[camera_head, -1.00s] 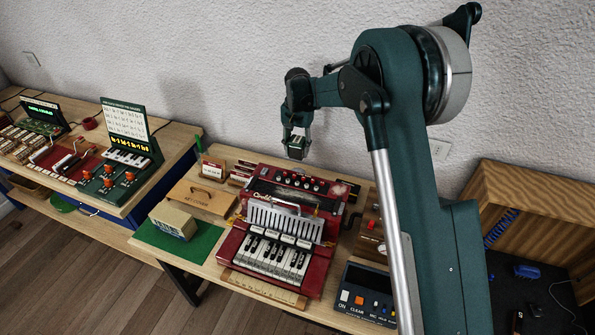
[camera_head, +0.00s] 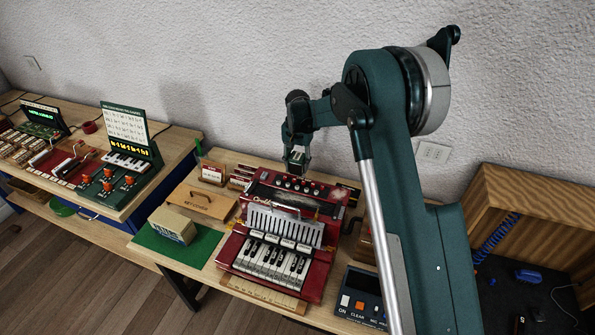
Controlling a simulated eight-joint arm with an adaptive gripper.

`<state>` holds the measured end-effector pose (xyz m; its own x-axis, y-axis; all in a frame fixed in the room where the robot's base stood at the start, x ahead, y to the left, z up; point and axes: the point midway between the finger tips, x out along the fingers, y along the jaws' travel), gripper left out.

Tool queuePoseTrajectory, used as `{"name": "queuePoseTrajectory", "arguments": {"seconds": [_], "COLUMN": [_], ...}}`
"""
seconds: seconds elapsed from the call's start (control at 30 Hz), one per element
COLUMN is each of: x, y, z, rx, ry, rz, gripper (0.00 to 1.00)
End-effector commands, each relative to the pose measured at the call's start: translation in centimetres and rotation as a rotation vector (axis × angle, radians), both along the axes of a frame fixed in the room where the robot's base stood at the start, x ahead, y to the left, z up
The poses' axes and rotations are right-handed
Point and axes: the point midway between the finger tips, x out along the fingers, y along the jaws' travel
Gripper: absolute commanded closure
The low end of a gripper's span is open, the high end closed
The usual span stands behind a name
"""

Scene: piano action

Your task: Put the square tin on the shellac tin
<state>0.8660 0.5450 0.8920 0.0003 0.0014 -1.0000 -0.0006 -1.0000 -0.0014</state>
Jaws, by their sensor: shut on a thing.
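My gripper (camera_head: 297,143) is near the middle of the view, over the far edge of the red accordion-like instrument. It is shut on a small dark tin with a pale greenish top, which looks like the square tin (camera_head: 297,158). The tin hangs from the fingers and looks roughly upright. Its distance above the surface below is hard to judge from this angle. I cannot pick out the shellac tin for certain; it may be hidden behind the instrument or my arm.
The red instrument (camera_head: 277,262) fills the bench middle. To its left are a wooden key cover (camera_head: 203,202) and a beige box (camera_head: 172,226) on a green mat (camera_head: 147,239). Small cards (camera_head: 212,173) stand behind. A dark button device (camera_head: 360,298) sits front right.

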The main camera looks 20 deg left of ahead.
Motion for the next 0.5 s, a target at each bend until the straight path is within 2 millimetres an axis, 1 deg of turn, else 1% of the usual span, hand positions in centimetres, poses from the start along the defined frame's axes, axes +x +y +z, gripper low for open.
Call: {"name": "queuePoseTrajectory", "arguments": {"seconds": [0.1,0.23,0.33,0.5], "x": [0.0,0.0,0.0,0.0], "y": [0.0,0.0,0.0,0.0], "z": [-1.3,-2.6,-3.0,-3.0], "rx": [0.000,0.000,0.000,0.000], "ry": [0.000,0.000,0.000,0.000], "rz": [0.000,0.000,0.000,0.000], "gripper": [0.81,0.81,0.81,0.81]}}
